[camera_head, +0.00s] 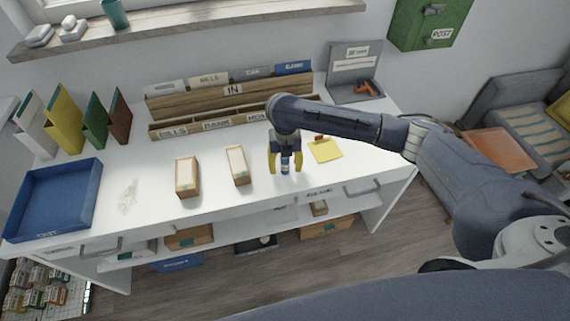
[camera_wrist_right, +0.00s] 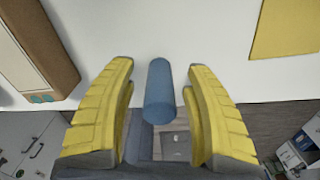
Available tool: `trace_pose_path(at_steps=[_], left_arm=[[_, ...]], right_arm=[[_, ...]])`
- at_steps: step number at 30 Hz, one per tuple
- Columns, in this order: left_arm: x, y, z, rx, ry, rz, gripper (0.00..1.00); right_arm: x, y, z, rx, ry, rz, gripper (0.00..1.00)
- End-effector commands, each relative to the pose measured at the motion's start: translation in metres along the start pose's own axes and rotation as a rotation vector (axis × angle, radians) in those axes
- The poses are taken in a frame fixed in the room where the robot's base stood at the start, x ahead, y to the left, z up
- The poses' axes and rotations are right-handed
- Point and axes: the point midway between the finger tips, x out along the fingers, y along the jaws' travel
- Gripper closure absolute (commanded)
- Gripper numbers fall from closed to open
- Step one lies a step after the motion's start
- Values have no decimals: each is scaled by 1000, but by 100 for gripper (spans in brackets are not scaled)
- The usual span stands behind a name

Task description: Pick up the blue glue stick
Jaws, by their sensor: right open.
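The blue glue stick (camera_wrist_right: 159,92) stands near the front edge of the white desk (camera_head: 215,200). In the right wrist view it is a blue cylinder between the two yellow fingers of my right gripper (camera_wrist_right: 160,110), with a gap on each side. In the head view my right gripper (camera_head: 285,163) points down at the desk, and the glue stick (camera_head: 285,169) shows as a small blue and white piece between its fingers. The right gripper is open. My left gripper is in neither view.
A yellow note (camera_head: 325,151) lies to the right of the gripper. Two small wooden boxes (camera_head: 238,167) (camera_head: 187,178) stand to its left. A blue tray (camera_head: 55,198) is at the far left. A wooden file organizer (camera_head: 230,98) stands at the back. The desk front has a drawer handle (camera_head: 362,188).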

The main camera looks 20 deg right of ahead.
Motion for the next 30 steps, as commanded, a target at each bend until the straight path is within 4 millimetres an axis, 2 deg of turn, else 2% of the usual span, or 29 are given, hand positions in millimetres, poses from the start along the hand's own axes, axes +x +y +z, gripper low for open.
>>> trace_pose_path(at_steps=[3,16,30], left_arm=[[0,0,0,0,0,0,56],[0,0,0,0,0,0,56],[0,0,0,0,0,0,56]], right_arm=[[0,0,0,0,0,0,50],[0,0,0,0,0,0,100],[-1,0,0,0,0,0,100]])
